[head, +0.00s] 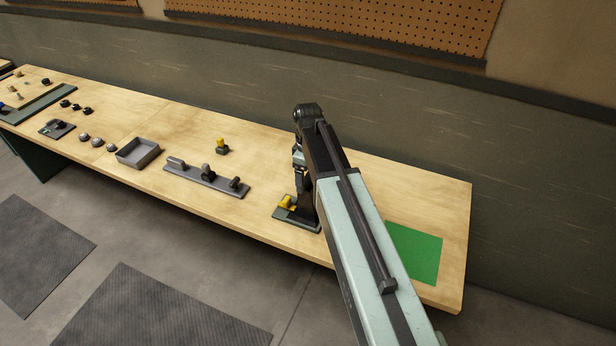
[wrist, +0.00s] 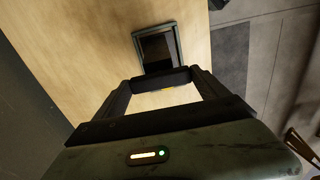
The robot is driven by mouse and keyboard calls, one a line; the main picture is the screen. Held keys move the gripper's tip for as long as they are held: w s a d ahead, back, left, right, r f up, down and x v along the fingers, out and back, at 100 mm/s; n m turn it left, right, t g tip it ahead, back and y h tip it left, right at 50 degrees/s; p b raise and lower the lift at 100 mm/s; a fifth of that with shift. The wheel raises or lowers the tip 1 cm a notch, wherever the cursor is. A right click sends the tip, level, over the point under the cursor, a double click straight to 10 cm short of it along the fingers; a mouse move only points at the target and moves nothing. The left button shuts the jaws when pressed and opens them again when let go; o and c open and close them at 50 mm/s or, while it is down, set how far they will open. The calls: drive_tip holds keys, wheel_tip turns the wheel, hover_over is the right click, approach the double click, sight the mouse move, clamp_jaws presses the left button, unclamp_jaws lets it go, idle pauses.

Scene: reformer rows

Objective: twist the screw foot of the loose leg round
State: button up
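A low plate (head: 284,215) with a yellow part (head: 287,202) on it sits near the bench's front edge. I cannot tell whether the yellow part is the screw foot. My gripper hangs down over the plate's right side, and my own arm hides much of it in the head view. In the wrist view my gripper (wrist: 160,82) has its two fingers apart at the base, with a dark bar across their far ends. A dark block with a grey rim (wrist: 158,48) lies beyond. The grip itself is unclear.
A yellow-topped dark piece (head: 221,146) stands behind a grey rail (head: 208,181) with several small parts. A grey tray (head: 138,152) and small knobs are further left. A flat green square (head: 413,252) lies at right. The bench between is clear.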

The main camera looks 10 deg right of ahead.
drive_tip(key=shift+a+m, duration=0.15)
drive_tip(key=shift+m, duration=0.25)
drive_tip(key=m, duration=0.3)
drive_tip(key=shift+m, duration=0.4)
drive_tip(key=m, duration=0.3)
drive_tip(key=shift+m, duration=0.3)
drive_tip(key=m, duration=0.4)
drive_tip(key=shift+m, duration=0.3)
drive_tip(key=m, duration=0.4)
drive_tip(key=shift+m, duration=0.7)
